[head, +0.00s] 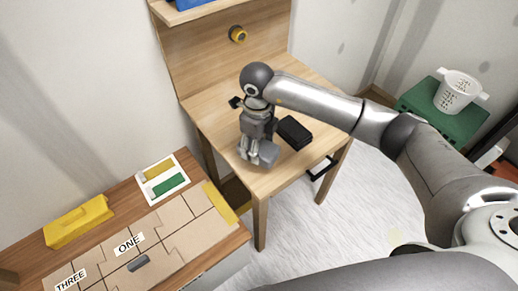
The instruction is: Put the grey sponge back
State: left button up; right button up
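My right gripper (255,154) points down over the wooden desk, near its front left part. A light grey block (268,153), which looks like the grey sponge, is right at its fingertips, tilted. The fingers overlap it, and I cannot tell whether they grip it or only stand beside it. A white tray (148,191) on the low table at the left holds a yellow block (158,170) and a green block (169,185). My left gripper is not in view.
A black box (295,132) lies just right of the gripper. Cardboard pieces marked ONE and THREE, with a dark grey piece (138,263) on them, cover the low table. A yellow case (79,221) is at its left. A white basket (458,92) stands on a green box (430,116).

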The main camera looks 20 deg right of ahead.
jog(key=f, duration=0.2)
jog(key=f+p, duration=0.1)
jog(key=shift+w+d+f, duration=0.1)
jog(key=shift+w+d, duration=0.15)
jog(key=shift+d, duration=0.05)
jog(key=shift+f, duration=0.45)
jog(key=o, duration=1.1)
jog(key=shift+c, duration=0.2)
notch_tip(320, 180, up, 12)
jog(key=shift+r+b, duration=0.1)
jog(key=shift+b, duration=0.9)
